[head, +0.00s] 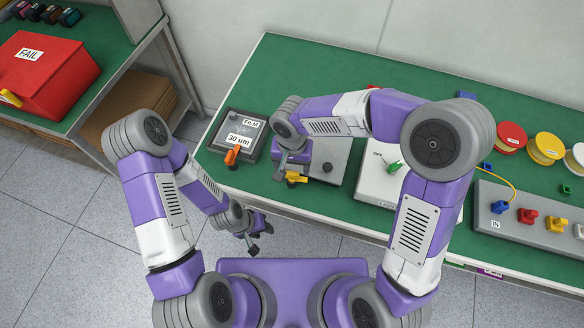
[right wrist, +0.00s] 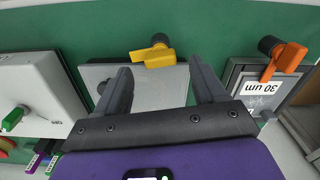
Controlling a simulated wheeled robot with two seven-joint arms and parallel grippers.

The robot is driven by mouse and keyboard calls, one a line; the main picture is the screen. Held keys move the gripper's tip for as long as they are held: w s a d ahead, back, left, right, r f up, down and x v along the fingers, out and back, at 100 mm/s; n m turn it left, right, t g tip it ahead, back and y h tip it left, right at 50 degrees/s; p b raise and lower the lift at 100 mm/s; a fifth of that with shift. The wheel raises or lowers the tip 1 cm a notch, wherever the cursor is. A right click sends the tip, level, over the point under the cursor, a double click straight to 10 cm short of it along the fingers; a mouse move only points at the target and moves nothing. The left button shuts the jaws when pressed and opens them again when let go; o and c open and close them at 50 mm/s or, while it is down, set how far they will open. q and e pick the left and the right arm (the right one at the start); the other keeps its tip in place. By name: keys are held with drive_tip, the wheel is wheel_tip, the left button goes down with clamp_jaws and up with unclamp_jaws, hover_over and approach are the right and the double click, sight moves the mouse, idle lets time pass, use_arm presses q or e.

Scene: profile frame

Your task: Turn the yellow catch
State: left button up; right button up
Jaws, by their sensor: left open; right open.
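The yellow catch (head: 297,178) sits at the front edge of a grey block (head: 334,160) on the green bench. In the right wrist view the catch (right wrist: 153,54) has a dark round pivot, and its lever points to the left. My right gripper (head: 284,168) is over the block close to the catch. Its fingers are open, and in the wrist view the catch shows between and just beyond the fingertips (right wrist: 158,66), with no visible contact. My left gripper (head: 260,234) is open and empty, low in front of the bench edge.
A dark box labelled FILM and 30 um (head: 241,136) with an orange catch (head: 232,155) stands left of the block. A white box with a green handle (head: 394,167) stands to the right. Further right are spools (head: 546,148) and a grey panel (head: 530,222) with coloured knobs.

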sight(292, 173)
drive_tip(key=shift+f+b, duration=0.3)
drive_tip(key=shift+f, duration=1.65)
drive_tip(key=shift+w, duration=0.1)
drive_tip(key=c, duration=1.1)
drive_tip(key=shift+o, duration=0.2)
